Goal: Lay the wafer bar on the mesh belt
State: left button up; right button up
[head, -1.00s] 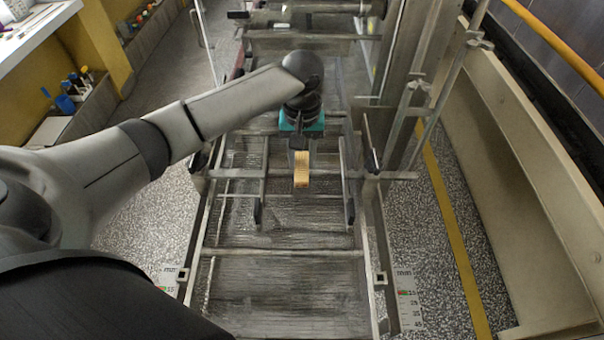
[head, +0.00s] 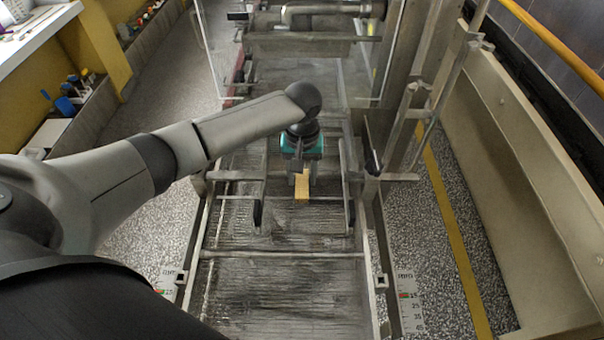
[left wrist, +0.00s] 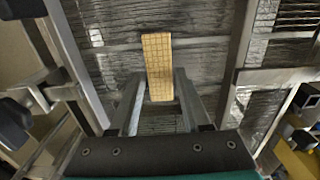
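The wafer bar (head: 302,188) is a small tan block with a grid pattern, seen in the left wrist view (left wrist: 157,62). My left gripper (head: 301,170) is shut on it, with a finger against each long side in the left wrist view (left wrist: 158,88). The bar's far part sticks out past the fingertips. The mesh belt (head: 280,295) is a grey wire surface below it. The bar is over the belt, between two dark-ended guide rails; the gap beneath it is hard to judge. My right gripper is not in view.
Guide rails (head: 262,195) flank the bar, and a metal crossbar (head: 285,254) spans the belt nearer me. A clear panel (head: 385,50) and rollers stand farther back. A post with clamps (head: 410,110) stands to the right. The near belt is bare.

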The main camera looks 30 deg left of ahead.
aim_at(302, 180)
pick_arm(q)
jog(key=shift+o, duration=1.2)
notch_tip(302, 180, up, 12)
jog(key=p, duration=0.1)
jog(key=shift+r, duration=0.15)
